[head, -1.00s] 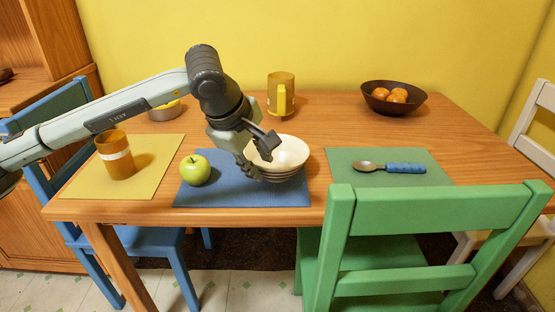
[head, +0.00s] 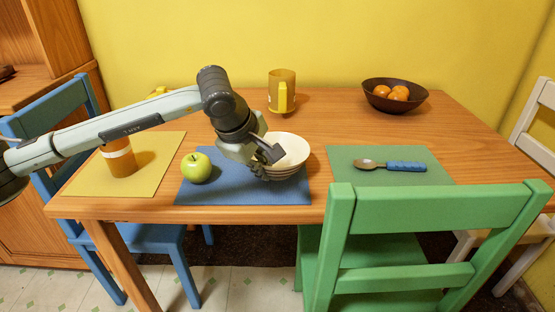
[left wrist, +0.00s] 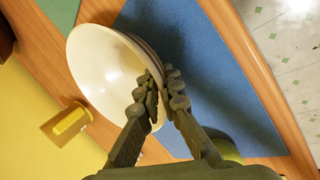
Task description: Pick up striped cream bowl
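The striped cream bowl (head: 292,150) sits on the blue placemat (head: 225,190), its dark outer bands showing low on its side. In the left wrist view the bowl (left wrist: 98,68) is seen with its white inside towards the camera. My left gripper (head: 268,165) is at the bowl's left front side. In the left wrist view the gripper (left wrist: 163,82) has one finger inside the rim and one outside, the tips close together on the bowl wall. The gripper hides part of the rim. My right gripper is not in view.
A green apple (head: 196,167) lies left of the bowl. An orange cup (head: 118,158) stands on the yellow mat, and a yellow mug (head: 282,92) behind. A spoon (head: 390,166) lies on the green mat. A dark bowl of oranges (head: 394,97) is back right. A green chair (head: 430,225) stands in front.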

